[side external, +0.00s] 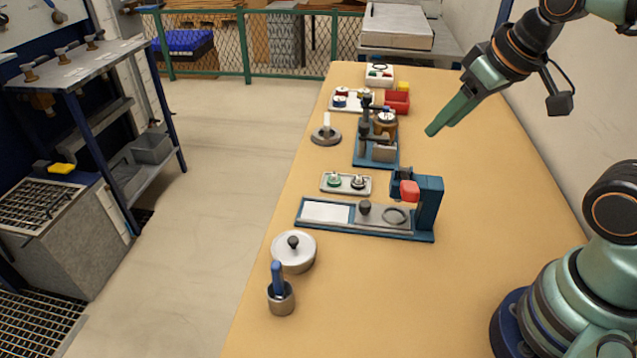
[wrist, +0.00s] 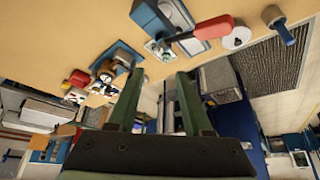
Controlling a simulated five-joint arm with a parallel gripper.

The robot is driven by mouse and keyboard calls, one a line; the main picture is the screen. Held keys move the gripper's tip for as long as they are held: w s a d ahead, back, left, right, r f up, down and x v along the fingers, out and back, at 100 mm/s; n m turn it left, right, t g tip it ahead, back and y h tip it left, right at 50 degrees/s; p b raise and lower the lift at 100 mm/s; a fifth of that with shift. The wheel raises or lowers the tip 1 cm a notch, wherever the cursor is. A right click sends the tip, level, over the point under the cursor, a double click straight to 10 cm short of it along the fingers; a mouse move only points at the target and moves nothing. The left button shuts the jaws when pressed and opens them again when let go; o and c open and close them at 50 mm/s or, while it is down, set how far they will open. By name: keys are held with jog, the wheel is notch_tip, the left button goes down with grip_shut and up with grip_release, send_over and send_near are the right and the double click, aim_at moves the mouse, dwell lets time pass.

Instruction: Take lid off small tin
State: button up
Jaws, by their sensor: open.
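A small round silver tin (side external: 297,263) stands near the table's left edge, with its lid (side external: 282,244) on it and a dark knob on top. In the wrist view the pale round tin (wrist: 236,42) shows near the top right. My gripper (side external: 437,129) has green fingers and is in the air over the right side of the table, well apart from the tin. In the wrist view my gripper (wrist: 157,80) is open, with nothing between its fingers.
A metal cup with a blue handle (side external: 280,299) stands just in front of the tin. A blue fixture (side external: 430,202) with a red part stands behind it. A dark stand (side external: 376,152), small trays and a red bin (side external: 397,101) are farther back.

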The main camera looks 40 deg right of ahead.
jog(key=shift+o, duration=0.7)
jog(key=m+g, duration=0.6)
jog(key=m, duration=1.2)
send_over(294, 239)
jog(key=f, duration=1.5)
jog(key=shift+s+d+f, duration=0.2)
jog(key=shift+d+f, duration=0.05)
jog(key=shift+d, duration=0.15)
jog(key=shift+w+a+f, duration=0.15)
jog(key=shift+a+f, duration=0.05)
jog(key=shift+f, duration=1.15)
jog(key=shift+w+a+f, duration=0.1)
jog(key=shift+a+f, duration=0.1)
jog(key=shift+f, duration=1.1)
